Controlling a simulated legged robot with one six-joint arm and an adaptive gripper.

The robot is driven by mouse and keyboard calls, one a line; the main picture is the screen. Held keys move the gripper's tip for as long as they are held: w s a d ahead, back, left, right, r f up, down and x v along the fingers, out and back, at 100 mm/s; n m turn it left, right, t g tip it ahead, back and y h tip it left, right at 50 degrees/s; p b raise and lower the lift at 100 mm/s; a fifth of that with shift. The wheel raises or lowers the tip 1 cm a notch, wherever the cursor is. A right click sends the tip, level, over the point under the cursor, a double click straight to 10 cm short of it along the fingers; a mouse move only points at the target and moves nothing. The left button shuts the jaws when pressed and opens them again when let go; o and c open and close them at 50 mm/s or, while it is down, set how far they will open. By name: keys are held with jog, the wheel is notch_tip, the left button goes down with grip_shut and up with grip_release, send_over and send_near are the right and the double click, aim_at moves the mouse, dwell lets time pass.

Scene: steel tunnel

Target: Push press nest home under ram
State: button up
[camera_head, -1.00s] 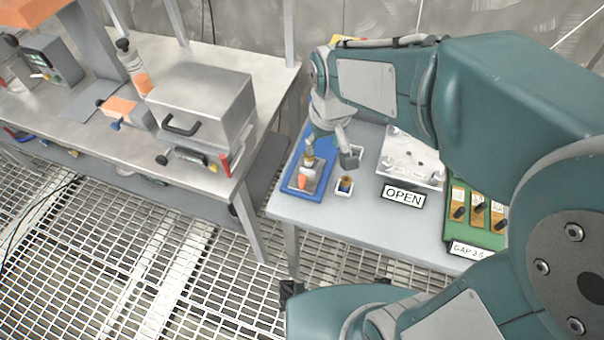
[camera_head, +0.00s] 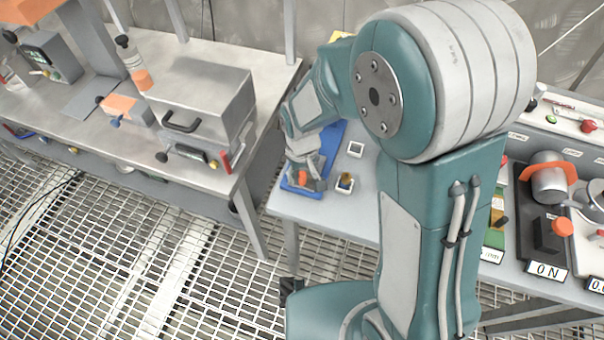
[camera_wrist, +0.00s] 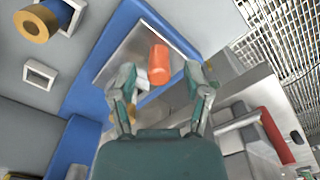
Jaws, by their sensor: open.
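My gripper (camera_head: 303,174) is low over the blue tray (camera_head: 330,140) on the right-hand bench. In the wrist view its jaws (camera_wrist: 165,84) are open and empty, with an orange cylinder (camera_wrist: 159,64) just beyond and between the fingertips. The cylinder stands over a grey plate (camera_wrist: 128,58) in the tray; whether a finger touches it I cannot tell. On the left bench, an orange block (camera_head: 122,108) with a dark blue knob sits beside a grey upright column (camera_head: 92,40). An orange part (camera_head: 25,10) is at the column's top left. I cannot tell for certain which parts are the nest and ram.
A steel box (camera_head: 205,95) with a black handle and red lever (camera_head: 238,148) stands at the left bench's near edge. A gap separates the benches. My arm hides much of the right bench.

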jog(key=shift+f, duration=0.65)
grip_shut()
jog(key=w, duration=0.2)
jog(key=w+d, duration=0.1)
jog(key=w, duration=0.1)
jog(key=w+d, duration=0.1)
jog(key=w, duration=0.1)
jog(key=shift+w+d, duration=0.2)
jog(key=shift+w, duration=0.05)
grip_release()
